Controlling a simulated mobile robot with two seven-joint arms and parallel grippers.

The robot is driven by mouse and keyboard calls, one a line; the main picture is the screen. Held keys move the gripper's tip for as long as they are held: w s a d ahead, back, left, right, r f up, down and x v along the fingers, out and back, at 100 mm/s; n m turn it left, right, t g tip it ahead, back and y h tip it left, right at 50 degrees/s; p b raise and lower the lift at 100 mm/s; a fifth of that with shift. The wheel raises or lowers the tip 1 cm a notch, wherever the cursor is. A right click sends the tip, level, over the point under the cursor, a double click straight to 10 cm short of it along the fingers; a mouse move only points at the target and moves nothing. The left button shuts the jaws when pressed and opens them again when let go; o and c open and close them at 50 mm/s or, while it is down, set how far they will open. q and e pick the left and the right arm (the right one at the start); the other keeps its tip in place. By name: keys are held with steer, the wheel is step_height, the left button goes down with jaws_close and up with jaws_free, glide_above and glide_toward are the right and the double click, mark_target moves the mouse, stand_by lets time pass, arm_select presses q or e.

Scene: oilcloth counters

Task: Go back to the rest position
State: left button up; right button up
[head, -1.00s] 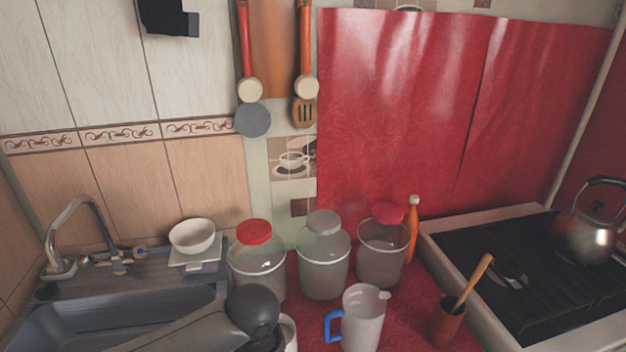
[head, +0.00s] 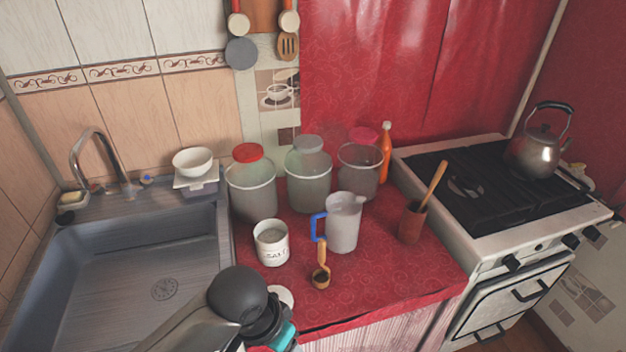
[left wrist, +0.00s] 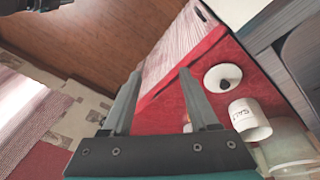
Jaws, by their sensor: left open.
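My left arm comes in at the bottom of the head view, over the sink's right edge and the counter's front. Its fingers are cut off there, and only dark joints and a teal part show. In the left wrist view my left gripper (left wrist: 157,78) is open, its two grey fingers apart with nothing between them. It hangs near the counter's front edge, with the wooden floor (left wrist: 100,40) beyond. A white lid with a dark knob (left wrist: 222,78) lies on the red oilcloth beside the fingers. The open white salt canister (left wrist: 248,118) stands past it. My right gripper is not seen.
On the red counter (head: 390,275) stand the salt canister (head: 270,245), a small wooden scoop (head: 321,275), a blue-handled jug (head: 343,225), a utensil cup (head: 411,225) and several jars. The sink (head: 120,290) is left; the stove (head: 500,225) with a kettle (head: 540,152) is right.

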arm_select(q)
steer(key=s+a+n+t+y, duration=0.2)
steer(key=s+a+n, duration=0.2)
steer(key=s+a, duration=0.7)
step_height(320, 180, down, 24)
steer(key=f+b, duration=0.1)
steer(key=b, duration=0.3)
steer(key=s+a+f+g+b, duration=0.2)
steer(key=s+a+f+b, duration=0.1)
steer(key=s+f, duration=1.3)
step_height(320, 180, down, 2)
steer(key=shift+f, duration=0.1)
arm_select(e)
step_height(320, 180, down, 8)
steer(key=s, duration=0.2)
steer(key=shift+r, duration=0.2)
